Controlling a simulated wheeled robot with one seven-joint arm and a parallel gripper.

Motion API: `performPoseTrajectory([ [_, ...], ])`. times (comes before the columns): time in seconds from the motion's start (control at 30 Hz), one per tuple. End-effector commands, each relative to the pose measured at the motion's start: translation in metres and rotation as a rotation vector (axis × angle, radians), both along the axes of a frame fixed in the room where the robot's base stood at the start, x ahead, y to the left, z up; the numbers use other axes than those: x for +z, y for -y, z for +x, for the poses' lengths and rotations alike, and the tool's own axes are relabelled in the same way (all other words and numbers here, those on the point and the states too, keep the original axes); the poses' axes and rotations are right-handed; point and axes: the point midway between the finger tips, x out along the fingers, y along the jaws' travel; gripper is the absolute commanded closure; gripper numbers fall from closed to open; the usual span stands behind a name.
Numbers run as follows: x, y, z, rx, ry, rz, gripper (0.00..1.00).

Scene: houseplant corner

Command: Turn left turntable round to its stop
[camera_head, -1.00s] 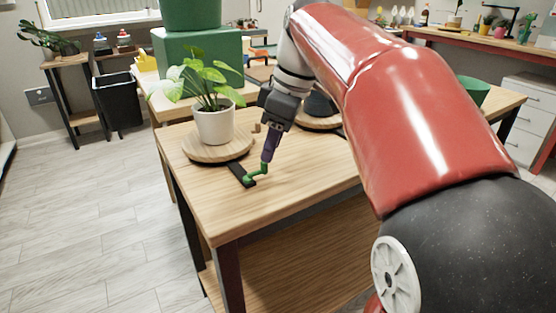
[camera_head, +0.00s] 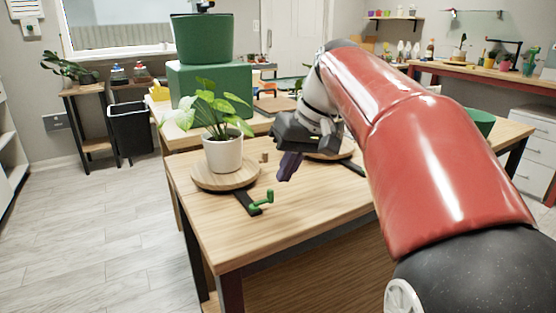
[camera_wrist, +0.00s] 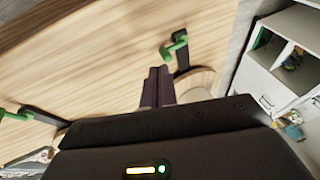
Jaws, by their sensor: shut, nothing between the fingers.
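The left turntable (camera_head: 200,181) is a round wooden disc on the table in the head view. A leafy plant in a white pot (camera_head: 222,153) stands upright on it. A black bar (camera_head: 245,203) sticks out from its front edge, with a green crank handle (camera_head: 263,199) at the outer end. My gripper (camera_head: 287,168) has purple fingers, shut and empty, above the table to the upper right of the handle and apart from it. In the wrist view its fingers (camera_wrist: 158,88) show together, below a green handle (camera_wrist: 174,46); I cannot tell which turntable this handle belongs to.
A second round turntable (camera_head: 335,155) is partly hidden behind my arm. A small brown peg (camera_head: 264,157) stands on the table (camera_head: 300,215). A green block (camera_head: 209,88) with a green pot stands behind. The table's front is clear. A black bin (camera_head: 131,128) stands on the floor.

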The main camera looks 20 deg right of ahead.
Motion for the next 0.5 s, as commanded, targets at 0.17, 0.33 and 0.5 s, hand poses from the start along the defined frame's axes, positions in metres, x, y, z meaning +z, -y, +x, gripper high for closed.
performPoseTrajectory([
  [0.17, 0.004, 0.019, 0.017, -0.536, -0.126, 0.218, 1.00],
  [0.33, 0.011, 0.038, 0.031, -1.028, -0.275, 0.451, 1.00],
  [0.5, 0.019, 0.059, 0.043, -1.495, -0.456, 0.700, 1.00],
])
